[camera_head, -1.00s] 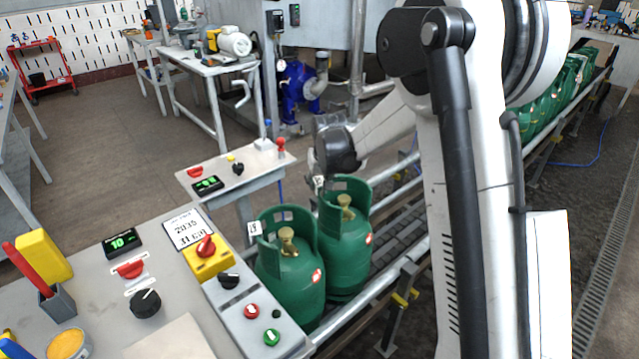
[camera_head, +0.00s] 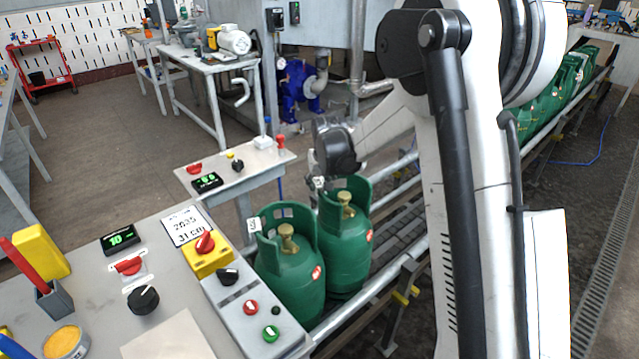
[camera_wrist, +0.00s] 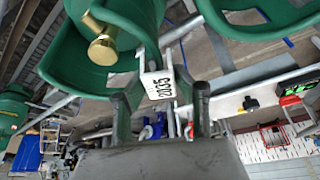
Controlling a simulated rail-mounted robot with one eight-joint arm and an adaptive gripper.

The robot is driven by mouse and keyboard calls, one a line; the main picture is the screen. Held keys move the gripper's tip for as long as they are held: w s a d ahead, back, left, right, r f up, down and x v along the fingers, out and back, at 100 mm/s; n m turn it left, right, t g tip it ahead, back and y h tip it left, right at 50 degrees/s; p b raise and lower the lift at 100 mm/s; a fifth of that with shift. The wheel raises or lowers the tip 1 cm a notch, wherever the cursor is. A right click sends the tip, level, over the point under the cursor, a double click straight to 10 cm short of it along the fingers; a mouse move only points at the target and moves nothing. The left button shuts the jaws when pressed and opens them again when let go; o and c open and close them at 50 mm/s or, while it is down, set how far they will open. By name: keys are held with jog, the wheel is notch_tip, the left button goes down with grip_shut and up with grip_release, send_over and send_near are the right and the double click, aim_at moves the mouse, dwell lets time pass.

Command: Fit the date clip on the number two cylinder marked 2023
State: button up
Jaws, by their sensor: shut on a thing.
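Two green cylinders with brass valves stand upright on the conveyor: the nearer cylinder (camera_head: 291,272) and the one behind it (camera_head: 345,240). A white clip (camera_head: 254,225) sits on the nearer one's collar. My gripper (camera_wrist: 160,97) is shut on a white date clip (camera_wrist: 158,84) reading 2035. In the wrist view the held clip is close to the collar rim of a cylinder (camera_wrist: 60,60); I cannot tell whether it touches. In the head view my gripper (camera_head: 320,181) is at the rear cylinder's collar, partly hidden by my wrist. No 2023 mark is legible.
A control desk (camera_head: 90,290) with knobs and a date card (camera_head: 187,225) is at front left. A smaller panel (camera_head: 235,170) stands behind the nearer cylinder. Conveyor rails (camera_head: 400,262) run right of the cylinders, and several green cylinders (camera_head: 550,105) queue at far right.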

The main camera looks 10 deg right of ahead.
aim_at(319, 191)
jog(key=shift+f+b, duration=1.15)
jog(key=shift+f, duration=0.45)
jog(key=o, duration=1)
jog(key=shift+c, duration=0.2)
jog(key=shift+r, duration=0.15)
jog(key=v, duration=1.1)
jog(key=shift+s+r, duration=0.2)
jog(key=shift+r, duration=0.15)
jog(key=s+r+t, duration=0.1)
jog(key=s+r, duration=0.4)
jog(key=s, duration=0.4)
jog(key=s+r, duration=0.4)
jog(key=s, duration=0.5)
jog(key=s+f+t, duration=0.1)
jog(key=s+f, duration=0.2)
jog(key=s, duration=1.5)
jog(key=shift+t, duration=0.4)
